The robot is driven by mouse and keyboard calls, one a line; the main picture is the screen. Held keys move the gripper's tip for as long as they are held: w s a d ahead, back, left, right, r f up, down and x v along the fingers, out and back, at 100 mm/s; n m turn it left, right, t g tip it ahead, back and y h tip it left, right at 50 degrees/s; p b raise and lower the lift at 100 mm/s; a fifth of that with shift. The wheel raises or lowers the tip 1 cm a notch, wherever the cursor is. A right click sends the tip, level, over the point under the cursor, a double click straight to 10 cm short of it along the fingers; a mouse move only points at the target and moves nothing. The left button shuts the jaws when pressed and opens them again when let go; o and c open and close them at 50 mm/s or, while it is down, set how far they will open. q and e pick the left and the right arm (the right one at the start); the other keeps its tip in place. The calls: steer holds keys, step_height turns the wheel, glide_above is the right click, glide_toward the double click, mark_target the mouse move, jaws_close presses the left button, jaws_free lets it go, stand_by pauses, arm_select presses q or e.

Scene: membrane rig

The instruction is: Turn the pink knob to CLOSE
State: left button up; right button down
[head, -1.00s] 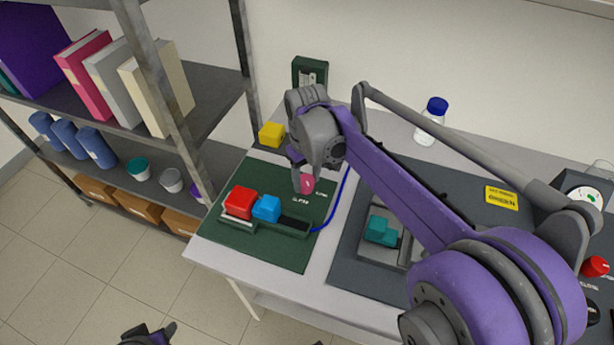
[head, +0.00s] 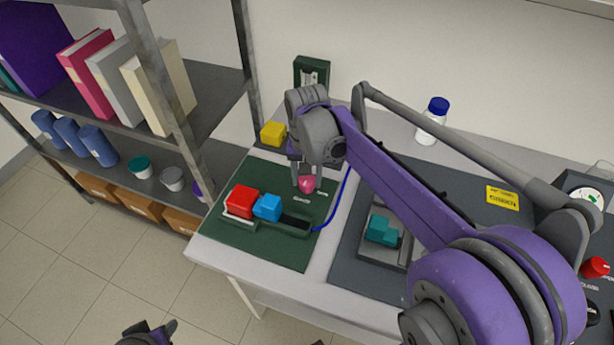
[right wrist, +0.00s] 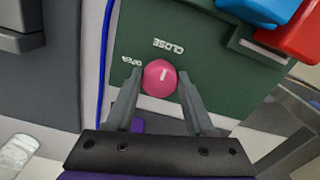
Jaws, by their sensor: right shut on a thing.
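The pink knob (head: 306,184) stands on the dark green panel (head: 285,255), and it also shows in the right wrist view (right wrist: 160,77). My right gripper (head: 303,181) is shut on the knob, with one finger on each side of it in the right wrist view (right wrist: 160,88). The knob's white mark points towards the CLOSE label (right wrist: 168,46), which appears upside down there. The OPEN label (right wrist: 131,61) lies to the left of CLOSE in that view. My left gripper (head: 150,334) is partly cut off at the bottom edge, away from the table.
A red block (head: 241,201) and a blue block (head: 267,207) sit on a slider at the panel's left. A blue cable (head: 341,198) runs to the right of the knob. A yellow block (head: 272,134) and a blue-capped bottle (head: 432,122) stand further back.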

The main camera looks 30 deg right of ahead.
mark_target(307, 181)
stand_by(0.5)
steer(key=shift+c, duration=1.3)
jaws_free()
step_height(307, 181, up, 11)
steer(key=shift+p, duration=0.4)
steer(key=shift+s+f, duration=0.1)
steer(key=shift+f, duration=0.05)
